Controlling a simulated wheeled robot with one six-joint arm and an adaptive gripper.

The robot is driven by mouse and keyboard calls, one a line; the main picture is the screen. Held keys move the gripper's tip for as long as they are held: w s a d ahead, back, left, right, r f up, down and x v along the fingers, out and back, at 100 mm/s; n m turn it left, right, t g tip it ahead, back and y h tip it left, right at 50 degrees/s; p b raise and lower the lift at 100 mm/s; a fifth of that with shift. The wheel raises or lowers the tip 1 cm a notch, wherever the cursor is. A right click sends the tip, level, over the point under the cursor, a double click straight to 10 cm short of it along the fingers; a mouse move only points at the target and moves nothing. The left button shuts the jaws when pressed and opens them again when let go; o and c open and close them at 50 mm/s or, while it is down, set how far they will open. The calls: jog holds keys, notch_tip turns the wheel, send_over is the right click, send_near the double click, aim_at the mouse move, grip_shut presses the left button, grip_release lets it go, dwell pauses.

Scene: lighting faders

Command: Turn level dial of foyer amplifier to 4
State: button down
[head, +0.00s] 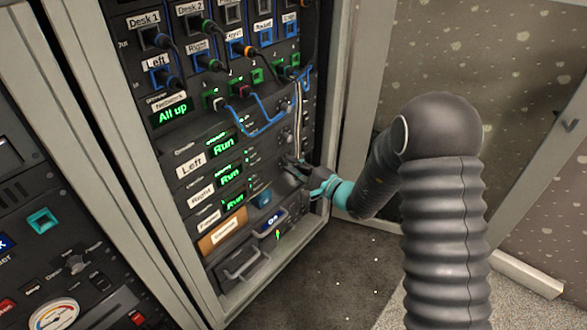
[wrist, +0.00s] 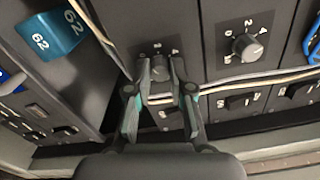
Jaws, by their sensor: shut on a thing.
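In the head view, the foyer amplifier is the lowest of three stacked units with green "Run" displays, marked by a "Foyer" label (head: 208,220). My gripper (head: 298,168) is at the right side of the rack, about in line with that row. In the wrist view, my gripper (wrist: 160,72) is shut on a small grey dial (wrist: 157,73), with a finger on each side. Scale marks show above the dial, a 4 at its upper right. The fingers hide most of the dial, and I cannot read its pointer.
Another grey dial (wrist: 246,48) is right of the held one in the wrist view. Pale cables (wrist: 250,80) cross close to my fingers. A blue tag marked 62 (wrist: 50,34) is at left. Blue patch cables (head: 262,128) hang above. The rack's frame post (head: 345,110) stands close right.

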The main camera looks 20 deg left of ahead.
jog(key=m+b, duration=0.1)
jog(key=m, duration=0.3)
jog(key=shift+f+m, duration=0.1)
jog(key=shift+m, duration=0.2)
jog(key=m, duration=0.4)
jog(key=shift+m, duration=0.3)
jog(key=m+p, duration=0.2)
jog(key=m, duration=0.7)
jog(key=shift+m, duration=0.4)
jog(key=c, duration=1)
grip_release()
jog(key=shift+c, duration=0.2)
